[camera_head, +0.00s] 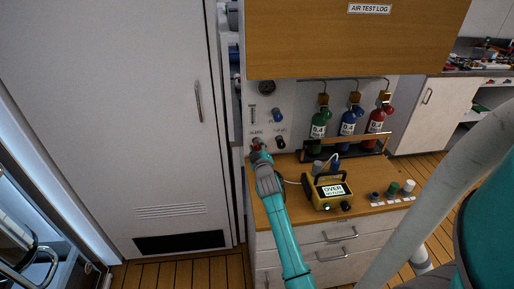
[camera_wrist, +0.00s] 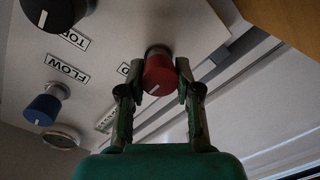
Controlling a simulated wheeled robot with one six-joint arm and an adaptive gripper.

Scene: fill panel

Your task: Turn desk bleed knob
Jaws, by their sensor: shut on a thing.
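The red knob (camera_wrist: 158,73) with a white pointer line sits on the pale panel (camera_wrist: 108,75) in the wrist view. Its label is mostly hidden behind a finger, with only the last letter showing. My gripper (camera_wrist: 158,88) is shut on the red knob, one finger on each side. In the head view, my gripper (camera_head: 259,153) reaches the panel's lower left above the wooden desk (camera_head: 262,212). The red knob (camera_head: 257,142) is partly covered there.
A blue knob (camera_wrist: 42,110), labelled FLOW, and a black knob (camera_wrist: 50,10) are beside the red one. A yellow device (camera_head: 331,190) reading OVER stands right of my arm. Green, blue and red bottles (camera_head: 349,122) stand behind a rail. A cabinet overhangs the panel.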

